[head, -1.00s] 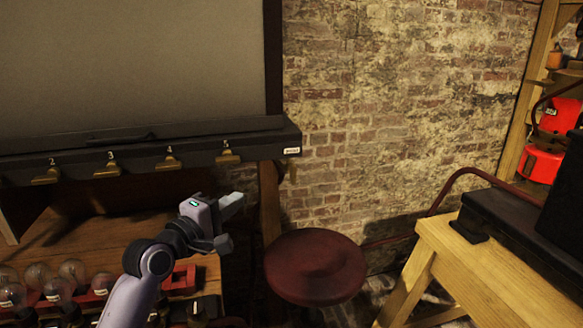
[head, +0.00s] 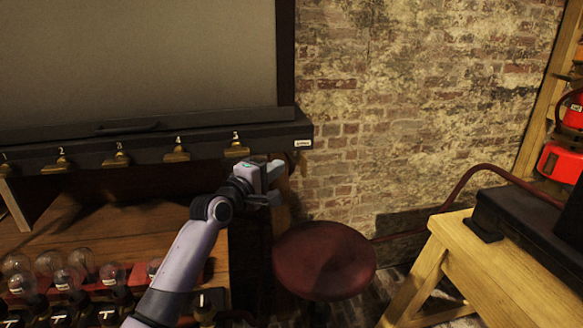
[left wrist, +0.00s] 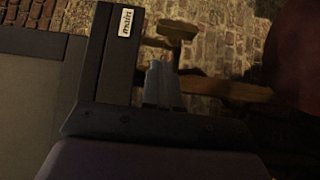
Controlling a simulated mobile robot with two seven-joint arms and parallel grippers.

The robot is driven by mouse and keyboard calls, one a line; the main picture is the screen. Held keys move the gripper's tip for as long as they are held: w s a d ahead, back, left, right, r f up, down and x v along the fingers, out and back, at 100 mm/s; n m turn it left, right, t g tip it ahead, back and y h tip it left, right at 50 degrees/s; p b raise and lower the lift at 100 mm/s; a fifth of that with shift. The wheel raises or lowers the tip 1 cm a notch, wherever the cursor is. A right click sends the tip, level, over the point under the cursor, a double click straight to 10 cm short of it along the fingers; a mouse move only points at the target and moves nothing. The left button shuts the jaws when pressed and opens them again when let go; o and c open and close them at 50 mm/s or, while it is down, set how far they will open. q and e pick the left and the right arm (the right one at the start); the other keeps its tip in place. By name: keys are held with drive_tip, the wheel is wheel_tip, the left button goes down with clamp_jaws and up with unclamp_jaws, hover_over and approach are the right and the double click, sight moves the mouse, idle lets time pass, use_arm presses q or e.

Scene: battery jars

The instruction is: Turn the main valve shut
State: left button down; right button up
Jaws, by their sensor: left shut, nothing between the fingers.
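A white label reading "main" shows in the left wrist view (left wrist: 125,23) on the end of a dark bar; the label also shows in the head view (head: 303,143), too small to read. In the left wrist view a brass-coloured lever (left wrist: 178,29), apparently the main valve's handle, sits beside the label, just beyond the fingertips. In the head view my left gripper is in front of that spot and mostly hides it. My left gripper (head: 275,181) is shut and empty; its fingers show together in the left wrist view (left wrist: 160,84). I cannot tell whether they touch the lever. My right gripper is out of view.
Several numbered brass levers (head: 176,152) hang along the dark bar (head: 200,138). Below left, glass bulbs (head: 82,262) stand on a wooden bench. A red round stool (head: 324,258) stands below right of my gripper. A wooden trestle (head: 500,265) carries a black box at right.

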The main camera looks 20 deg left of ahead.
sight(301, 161)
use_arm(q)
drive_tip(key=shift+w+d+p, duration=0.2)
drive_tip(key=shift+w+d, duration=0.4)
drive_tip(key=shift+d, duration=0.25)
drive_tip(key=shift+w+d+p, duration=0.2)
drive_tip(key=shift+w+d, duration=0.35)
drive_tip(key=shift+d, duration=0.3)
